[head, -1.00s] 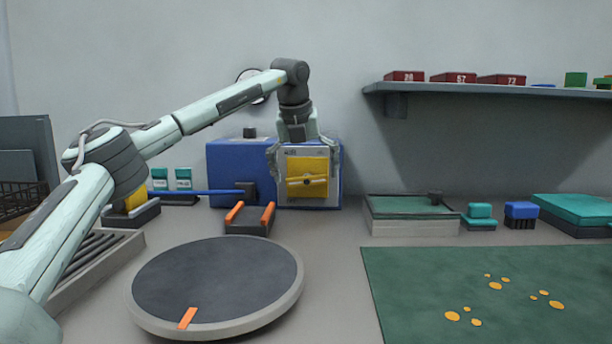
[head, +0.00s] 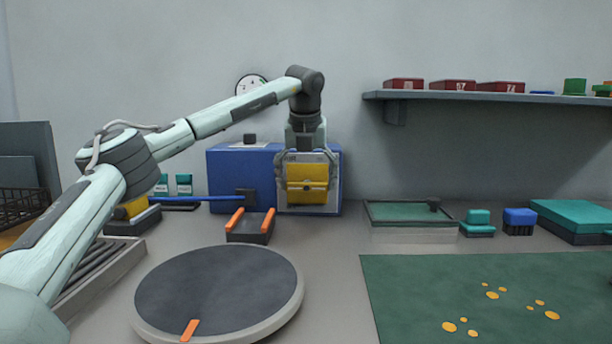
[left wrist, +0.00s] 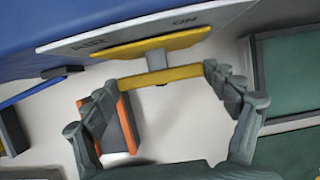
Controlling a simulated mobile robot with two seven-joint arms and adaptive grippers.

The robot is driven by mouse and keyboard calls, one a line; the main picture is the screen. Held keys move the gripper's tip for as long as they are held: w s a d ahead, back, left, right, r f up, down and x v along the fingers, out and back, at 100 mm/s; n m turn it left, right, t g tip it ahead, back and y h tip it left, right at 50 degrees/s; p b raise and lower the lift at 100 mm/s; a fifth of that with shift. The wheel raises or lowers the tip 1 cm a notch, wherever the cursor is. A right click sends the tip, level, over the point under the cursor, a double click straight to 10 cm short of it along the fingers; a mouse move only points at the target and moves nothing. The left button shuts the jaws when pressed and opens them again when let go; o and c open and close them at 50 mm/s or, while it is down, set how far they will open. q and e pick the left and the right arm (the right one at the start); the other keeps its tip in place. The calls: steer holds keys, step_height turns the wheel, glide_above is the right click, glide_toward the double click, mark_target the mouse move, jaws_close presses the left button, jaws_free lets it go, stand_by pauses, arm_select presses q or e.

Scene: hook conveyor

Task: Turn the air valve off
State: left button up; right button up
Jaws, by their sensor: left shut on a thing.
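The air valve has a yellow plate and a yellow bar handle (left wrist: 158,77) on a short grey stem. It is mounted on a pale label panel (left wrist: 150,32) reading AIR and ON, on the front of a blue box (head: 235,172). In the head view, the yellow valve (head: 307,184) shows between the fingers of my left gripper (head: 308,178). In the left wrist view, my left gripper (left wrist: 160,85) is shut on the bar handle, with a fingertip at each end. The handle lies across the picture, roughly along the yellow plate. My right gripper is in no view.
A small dark block with orange rails (head: 250,226) stands below and left of the valve. A round turntable (head: 218,290) is in front. A green-topped tray (head: 410,213) stands to the right, under a shelf (head: 480,97). A green mat (head: 480,290) covers the front right.

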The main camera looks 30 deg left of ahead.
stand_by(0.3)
arm_select(q)
steer(key=o, duration=1)
steer(key=v, duration=1.2)
steer(key=shift+d, duration=0.2)
